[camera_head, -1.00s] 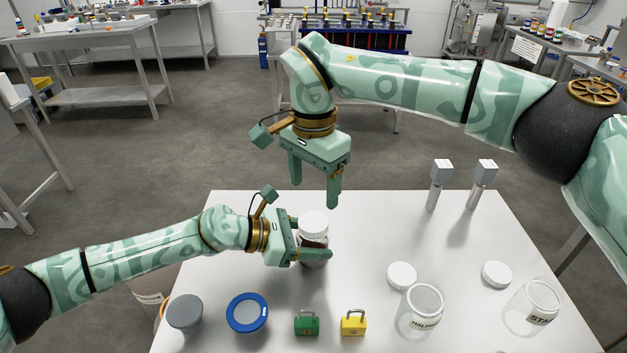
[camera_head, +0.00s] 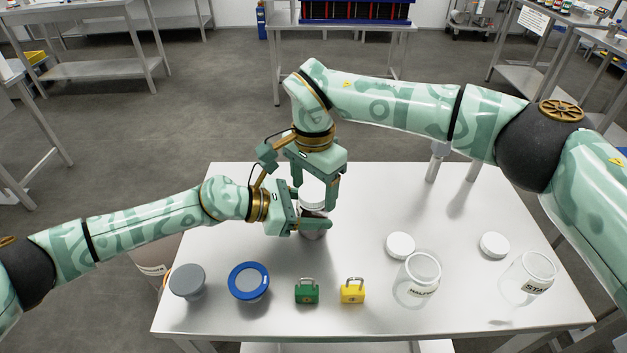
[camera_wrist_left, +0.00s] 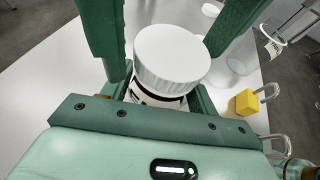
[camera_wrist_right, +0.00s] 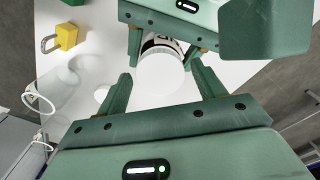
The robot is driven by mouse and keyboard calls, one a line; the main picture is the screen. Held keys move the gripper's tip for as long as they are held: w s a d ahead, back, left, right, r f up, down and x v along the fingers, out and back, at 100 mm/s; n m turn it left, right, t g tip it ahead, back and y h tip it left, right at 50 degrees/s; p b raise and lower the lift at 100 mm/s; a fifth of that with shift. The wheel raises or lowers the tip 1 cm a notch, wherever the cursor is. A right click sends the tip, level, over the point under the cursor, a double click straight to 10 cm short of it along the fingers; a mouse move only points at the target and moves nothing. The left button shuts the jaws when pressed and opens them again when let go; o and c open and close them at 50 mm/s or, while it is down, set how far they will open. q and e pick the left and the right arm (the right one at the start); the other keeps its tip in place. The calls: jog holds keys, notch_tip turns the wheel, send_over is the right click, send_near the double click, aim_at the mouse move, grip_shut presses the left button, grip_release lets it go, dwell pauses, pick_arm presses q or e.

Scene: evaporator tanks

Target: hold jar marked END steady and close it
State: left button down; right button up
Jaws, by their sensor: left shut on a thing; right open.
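A jar (camera_head: 314,233) with a white lid (camera_head: 313,201) on top stands upright near the middle of the table. In the left wrist view the lid (camera_wrist_left: 170,58) looks seated on the jar's neck. Black print on the jar's label (camera_wrist_left: 158,99) is mostly hidden, so I cannot read it. My left gripper (camera_head: 312,225) is shut on the jar's body from the left. My right gripper (camera_head: 315,194) is open and points down from above, its fingers on either side of the lid. In the right wrist view the lid (camera_wrist_right: 160,76) lies between the fingers with gaps.
The jars marked HALFWAY (camera_head: 416,280) and START (camera_head: 528,278) stand open, with loose white lids (camera_head: 400,245) (camera_head: 494,245) behind them. A grey-topped item (camera_head: 187,281), a blue-rimmed one (camera_head: 248,282) and green (camera_head: 307,292) and yellow (camera_head: 353,292) padlocks line the front.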

jog(key=c, duration=1)
jog(key=m, duration=1.9)
jog(key=o, duration=1.1)
jog(key=shift+c, duration=0.2)
jog(key=shift+a, duration=0.15)
